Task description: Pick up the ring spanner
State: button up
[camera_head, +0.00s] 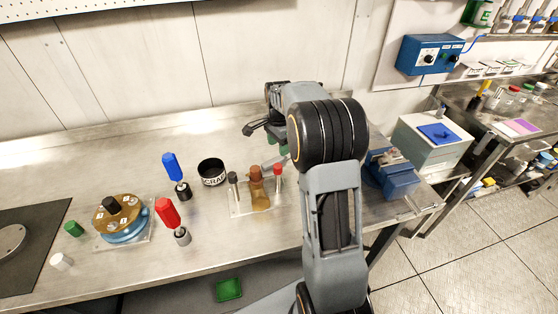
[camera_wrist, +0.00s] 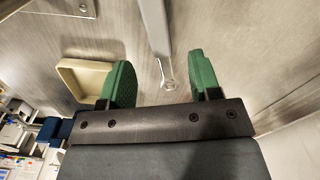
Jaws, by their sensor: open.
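The ring spanner (camera_wrist: 158,40) is a grey metal bar with a ring end, lying on the steel bench in the wrist view. Its ring end shows between and beyond the two green fingertips of my gripper (camera_wrist: 162,78). The fingers are apart, with one on each side of the spanner's line, and nothing is held. The height of the fingers above the spanner is hard to tell.
A beige tray (camera_wrist: 68,82) lies left of the fingers in the wrist view. In the head view a stand with upright tools (camera_head: 242,208), a black scrap cup (camera_head: 212,172) and a blue vice (camera_head: 393,180) are near the arm. Free bench lies at the back left.

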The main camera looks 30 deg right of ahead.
aim_at(279, 158)
jog(key=shift+f, duration=2.65)
grip_shut()
